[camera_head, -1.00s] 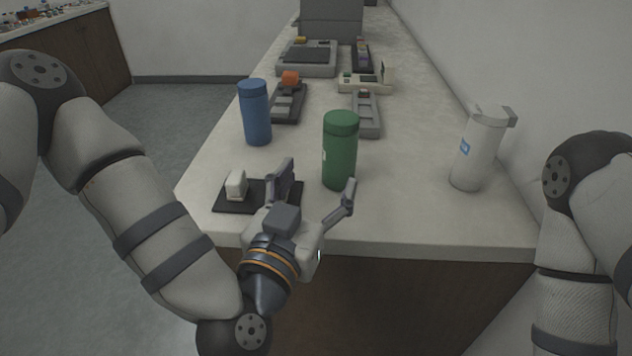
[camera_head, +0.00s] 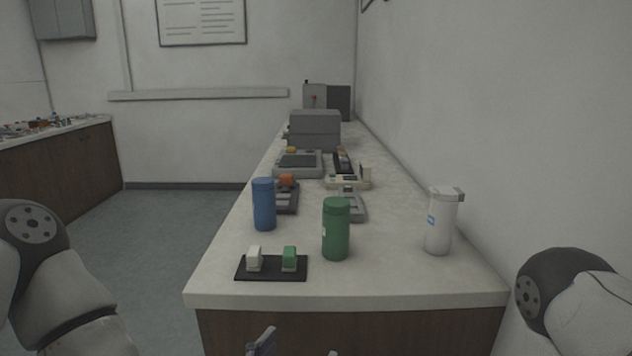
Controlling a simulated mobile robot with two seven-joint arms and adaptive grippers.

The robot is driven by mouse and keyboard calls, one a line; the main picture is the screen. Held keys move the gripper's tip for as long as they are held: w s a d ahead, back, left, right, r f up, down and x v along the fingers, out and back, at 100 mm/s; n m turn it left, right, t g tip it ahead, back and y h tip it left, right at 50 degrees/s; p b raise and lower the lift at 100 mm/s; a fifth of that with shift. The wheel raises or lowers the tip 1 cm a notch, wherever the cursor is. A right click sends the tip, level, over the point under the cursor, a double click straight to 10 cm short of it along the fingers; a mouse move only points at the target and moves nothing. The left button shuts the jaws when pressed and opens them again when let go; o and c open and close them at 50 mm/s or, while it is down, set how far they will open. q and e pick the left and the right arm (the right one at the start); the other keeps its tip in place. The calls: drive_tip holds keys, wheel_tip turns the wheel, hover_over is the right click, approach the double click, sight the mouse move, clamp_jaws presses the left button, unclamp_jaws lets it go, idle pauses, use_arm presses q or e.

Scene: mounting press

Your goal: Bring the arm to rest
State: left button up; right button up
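My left arm (camera_head: 62,290) comes in at the lower left. Only the fingertips of my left gripper (camera_head: 297,348) show at the bottom edge, in front of the counter. They stand well apart with nothing visible between them, and the rest of the gripper is out of frame. My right arm (camera_head: 580,300) shows at the lower right, and its gripper is out of view.
The counter (camera_head: 400,285) holds a black mat (camera_head: 272,274) with a white block (camera_head: 254,259) and a green block (camera_head: 289,259). Blue (camera_head: 264,205), green (camera_head: 335,232) and white (camera_head: 440,222) canisters stand upright. Several devices and a grey box (camera_head: 314,131) are behind.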

use_arm(q)
drive_tip(key=s+a+f+g+y, duration=0.15)
drive_tip(key=s+f+g, duration=0.3)
drive_tip(key=f, duration=0.45)
drive_tip(key=s+a+f+g+h, duration=0.1)
drive_tip(key=s+a+f+g, duration=0.3)
drive_tip(key=f, duration=0.4)
drive_tip(key=s+a+f+n+g+y, duration=0.2)
drive_tip(key=s+a, duration=0.4)
drive_tip(key=s, duration=0.3)
drive_tip(key=s+a+f+n+g+y, duration=0.2)
drive_tip(key=s+a+f+g, duration=0.3)
drive_tip(key=s, duration=0.5)
drive_tip(key=a+y, duration=0.1)
drive_tip(key=a, duration=0.1)
drive_tip(key=shift+s+a+g, duration=0.25)
drive_tip(key=shift+a+g, duration=0.05)
drive_tip(key=shift+g, duration=0.05)
